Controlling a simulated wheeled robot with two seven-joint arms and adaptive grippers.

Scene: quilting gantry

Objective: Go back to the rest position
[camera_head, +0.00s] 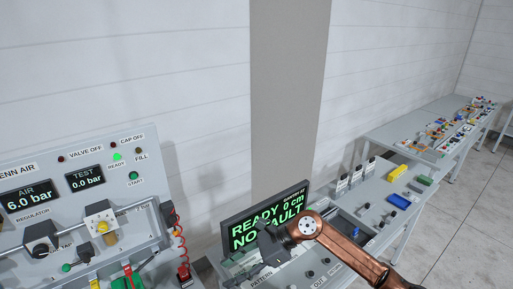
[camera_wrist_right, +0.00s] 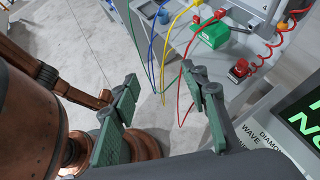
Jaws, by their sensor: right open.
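My right gripper (camera_head: 262,258) is in front of the lower part of a dark display (camera_head: 290,203) in the head view. Its copper arm comes in from the lower right. In the right wrist view the gripper (camera_wrist_right: 165,105) has its two green-padded fingers wide apart with nothing between them. Floor and hanging cables show beyond the fingers. My left gripper is in neither view.
A grey air panel (camera_head: 60,160) stands at left, reading AIR 6.0 bar and TEST 0.0 bar. The display reads READY 0 cm, NO FAULT. Cables (camera_wrist_right: 159,50) hang near a green box (camera_wrist_right: 212,36). Benches (camera_head: 375,190) with small parts run along the right.

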